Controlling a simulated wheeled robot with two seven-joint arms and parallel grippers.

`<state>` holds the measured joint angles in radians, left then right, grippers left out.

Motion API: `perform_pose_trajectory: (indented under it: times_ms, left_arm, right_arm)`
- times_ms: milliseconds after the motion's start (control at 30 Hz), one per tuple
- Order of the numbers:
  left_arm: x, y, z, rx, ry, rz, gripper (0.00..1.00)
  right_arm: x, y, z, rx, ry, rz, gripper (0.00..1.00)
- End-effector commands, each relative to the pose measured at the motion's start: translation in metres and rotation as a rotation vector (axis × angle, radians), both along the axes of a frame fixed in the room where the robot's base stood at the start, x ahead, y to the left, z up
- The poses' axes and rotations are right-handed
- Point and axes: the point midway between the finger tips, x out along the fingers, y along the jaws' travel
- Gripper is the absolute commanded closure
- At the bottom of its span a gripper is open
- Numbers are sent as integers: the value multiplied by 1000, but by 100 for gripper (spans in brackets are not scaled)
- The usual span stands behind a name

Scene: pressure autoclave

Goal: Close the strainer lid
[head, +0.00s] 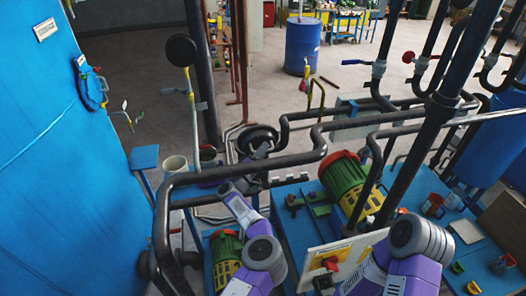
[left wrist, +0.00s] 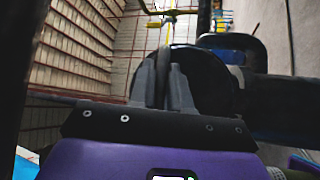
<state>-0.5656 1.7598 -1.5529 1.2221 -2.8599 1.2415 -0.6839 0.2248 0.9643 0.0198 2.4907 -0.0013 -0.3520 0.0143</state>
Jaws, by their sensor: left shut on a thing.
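The strainer (head: 258,138) is a dark round pipe fitting at the middle of the head view, left of the black pipe bends. My left gripper (head: 262,152) is at its near side, small and partly lost against the dark metal. In the left wrist view my left gripper (left wrist: 163,92) has its two grey fingers on either side of a thin dark disc seen edge-on, which looks like the strainer lid (left wrist: 164,65). The fingers are shut on it. Behind the fingers is the dark round strainer body (left wrist: 212,82). The lid's exact angle to the opening is unclear. My right gripper is out of view.
Black pipes (head: 290,160) run close to the right of my left arm. A blue cabinet wall (head: 60,160) fills the left side. A blue drum (head: 302,46) stands behind on open floor.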

Motion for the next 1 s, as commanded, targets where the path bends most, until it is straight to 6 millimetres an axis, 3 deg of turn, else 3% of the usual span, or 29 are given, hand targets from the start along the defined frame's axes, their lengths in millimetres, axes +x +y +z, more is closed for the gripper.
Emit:
perform_pose_trajectory:
  times_ms: [300, 667, 700, 800, 1000]
  left_arm:
    - [24, 8, 19, 1, -3, 0, 100]
    - [28, 9, 22, 1, -3, 0, 100]
    - [28, 9, 22, 1, -3, 0, 82]
    - [27, 9, 22, 0, -2, 0, 66]
    - [27, 9, 21, 1, 0, 0, 64]
  right_arm:
    - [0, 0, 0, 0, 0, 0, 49]
    - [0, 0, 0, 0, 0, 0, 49]
    - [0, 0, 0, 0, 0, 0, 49]
    - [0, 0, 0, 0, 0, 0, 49]
    - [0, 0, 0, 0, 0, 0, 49]
